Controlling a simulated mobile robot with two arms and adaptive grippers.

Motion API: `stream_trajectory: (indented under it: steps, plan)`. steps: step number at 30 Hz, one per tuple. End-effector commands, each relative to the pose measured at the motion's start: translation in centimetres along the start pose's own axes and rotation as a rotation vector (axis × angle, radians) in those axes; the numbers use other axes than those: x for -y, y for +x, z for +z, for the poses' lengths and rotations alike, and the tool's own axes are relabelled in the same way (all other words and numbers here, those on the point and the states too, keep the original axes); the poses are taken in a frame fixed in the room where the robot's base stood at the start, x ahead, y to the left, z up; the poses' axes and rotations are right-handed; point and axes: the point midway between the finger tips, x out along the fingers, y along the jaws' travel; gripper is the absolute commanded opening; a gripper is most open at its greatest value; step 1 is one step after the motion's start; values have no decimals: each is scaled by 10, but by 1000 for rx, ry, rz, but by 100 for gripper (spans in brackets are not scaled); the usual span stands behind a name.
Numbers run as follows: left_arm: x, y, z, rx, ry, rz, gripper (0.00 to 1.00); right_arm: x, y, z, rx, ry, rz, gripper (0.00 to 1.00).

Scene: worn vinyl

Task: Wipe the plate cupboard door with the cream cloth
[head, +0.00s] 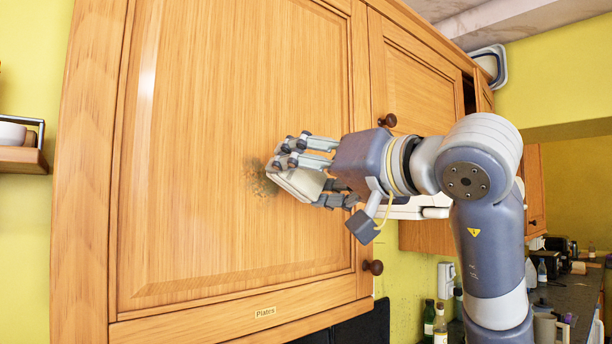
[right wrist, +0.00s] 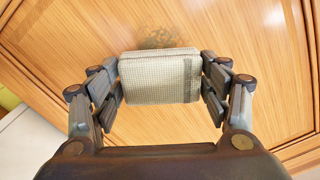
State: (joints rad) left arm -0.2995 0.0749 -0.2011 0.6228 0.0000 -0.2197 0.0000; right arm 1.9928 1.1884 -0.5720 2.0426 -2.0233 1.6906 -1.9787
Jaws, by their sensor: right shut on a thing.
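The plate cupboard door (head: 200,150) is a shut wooden panel on the left of the head view, with a "Plates" label (head: 265,312) below it and a dark round knob (head: 373,267) at its lower right. A dark smudge (head: 258,178) marks the middle of the panel; it also shows in the right wrist view (right wrist: 160,37). My right gripper (head: 305,165) is shut on the folded cream cloth (right wrist: 160,78), which also shows in the head view (head: 302,184). The cloth is at the smudge's right edge; I cannot tell whether it touches the door. My left gripper is not in view.
Another wooden cupboard door (head: 420,90) with a dark knob (head: 387,120) is to the right. A wall shelf (head: 22,160) with a white bowl (head: 12,133) is at far left. Bottles (head: 440,325) stand below on the counter (head: 575,298) at lower right.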

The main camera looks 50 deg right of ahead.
Motion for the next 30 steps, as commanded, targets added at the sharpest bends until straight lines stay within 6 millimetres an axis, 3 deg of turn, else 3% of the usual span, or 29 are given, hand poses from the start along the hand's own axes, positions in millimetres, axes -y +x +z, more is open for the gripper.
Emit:
stream_trajectory:
  steps: [5, 19, 30]
  plan:
    - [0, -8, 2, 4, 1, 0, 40, 1, 1, 0, 2, -1, 1, 51]
    - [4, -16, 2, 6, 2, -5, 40, 0, 45, 1, 4, 0, 0, 51]
    - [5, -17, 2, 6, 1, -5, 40, 0, 52, 1, 1, 0, 0, 51]
